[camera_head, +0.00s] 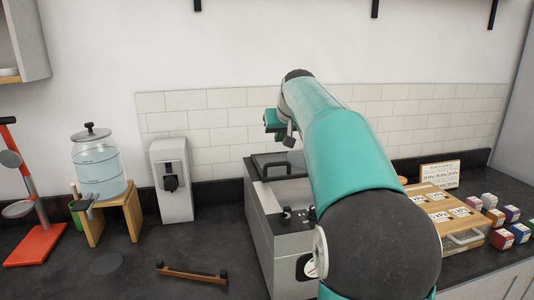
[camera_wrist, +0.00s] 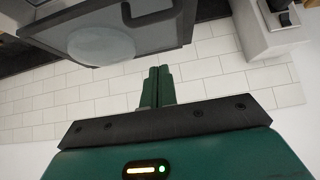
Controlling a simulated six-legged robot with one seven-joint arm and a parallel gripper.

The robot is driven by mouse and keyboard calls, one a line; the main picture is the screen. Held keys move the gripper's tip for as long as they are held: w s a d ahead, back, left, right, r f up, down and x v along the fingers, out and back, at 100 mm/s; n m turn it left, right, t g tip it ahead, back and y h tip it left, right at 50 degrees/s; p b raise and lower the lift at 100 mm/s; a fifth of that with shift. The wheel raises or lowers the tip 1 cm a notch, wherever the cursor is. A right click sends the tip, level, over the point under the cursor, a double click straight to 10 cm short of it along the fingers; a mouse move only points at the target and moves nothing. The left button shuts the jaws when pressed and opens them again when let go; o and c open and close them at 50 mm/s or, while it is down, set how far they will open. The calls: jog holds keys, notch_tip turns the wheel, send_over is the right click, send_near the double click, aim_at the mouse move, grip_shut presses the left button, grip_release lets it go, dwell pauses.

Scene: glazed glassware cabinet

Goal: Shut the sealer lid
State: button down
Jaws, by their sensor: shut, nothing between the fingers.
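The sealer (camera_head: 262,222) is a grey box with knobs on its front, on the dark counter, partly hidden behind my arm. Its dark-framed lid (camera_head: 268,161) with a black handle is at the rear top and looks tilted up; its exact angle is hard to tell. In the wrist view the lid (camera_wrist: 160,42) spans the upper left, with a clear round dome and the handle at the top edge. My gripper (camera_wrist: 158,84) is shut and empty, close to the lid's edge in that view, with no clear contact. In the head view my gripper (camera_head: 275,126) is above the lid.
A white dispenser (camera_head: 172,180) stands left of the sealer, and shows at upper right in the wrist view (camera_wrist: 268,28). A glass jar (camera_head: 97,167) sits on a wooden stand. A wooden-handled bar (camera_head: 192,274) lies in front. A wooden case (camera_head: 432,207) and several small boxes are right.

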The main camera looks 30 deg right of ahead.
send_over(277, 173)
jog(key=w, duration=0.3)
jog(key=f, duration=0.7)
jog(key=shift+d, duration=0.4)
jog(key=s, duration=0.2)
jog(key=shift+s+a, duration=0.35)
jog(key=shift+s, duration=0.05)
jog(key=shift+s+a+f, duration=0.1)
jog(key=shift+s+f, duration=0.1)
jog(key=shift+s+a, duration=0.1)
jog(key=shift+s, duration=0.3)
jog(key=shift+w+f, duration=0.1)
jog(key=shift+s, duration=0.2)
